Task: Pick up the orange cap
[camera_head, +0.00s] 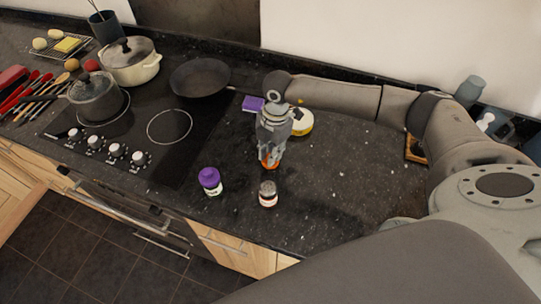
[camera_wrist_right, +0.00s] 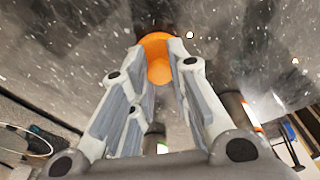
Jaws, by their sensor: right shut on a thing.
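The orange cap (camera_wrist_right: 158,60) sits between the fingertips of my right gripper (camera_wrist_right: 158,62) in the right wrist view. The fingers touch it from both sides and are shut on it. In the head view the right gripper (camera_head: 269,158) points down at the dark counter, and the orange cap (camera_head: 269,164) shows as a small orange patch at its tips. Whether the cap still touches the counter I cannot tell. My left gripper is not in view.
A purple-capped jar (camera_head: 210,181) and a small dark-lidded jar (camera_head: 268,194) stand near the counter's front edge. A purple sponge (camera_head: 253,103) and a yellow-and-white item (camera_head: 302,122) lie behind the gripper. A frying pan (camera_head: 200,77) and pots (camera_head: 131,62) are at left.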

